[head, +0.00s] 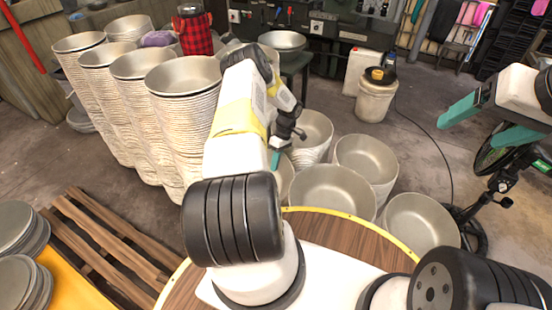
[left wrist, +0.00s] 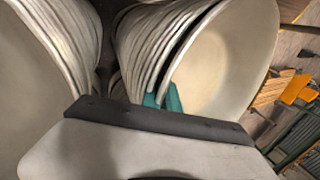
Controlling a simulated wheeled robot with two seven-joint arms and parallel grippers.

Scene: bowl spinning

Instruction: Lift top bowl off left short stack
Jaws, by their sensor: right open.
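The short stacks of pale metal bowls stand beyond the round table in the head view. The gripper end of my left arm (head: 280,150) is at the left side of these stacks, beside a stack with an open top bowl (head: 313,128). In the left wrist view, the top bowl (left wrist: 235,60) of a nested stack shows its inside. My left gripper's teal fingers (left wrist: 162,99) are close together on either side of its rim, with the rim between them. A dark gap shows between this bowl and the bowls below. My right gripper (head: 478,125) is open and empty at the right.
Tall bowl stacks (head: 180,80) stand at the left. Other short stacks (head: 365,160) are close to the right of my left gripper. The round wooden table (head: 335,232) is in front. A white bucket (head: 375,100) stands behind, and a wooden pallet (head: 100,240) lies at the lower left.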

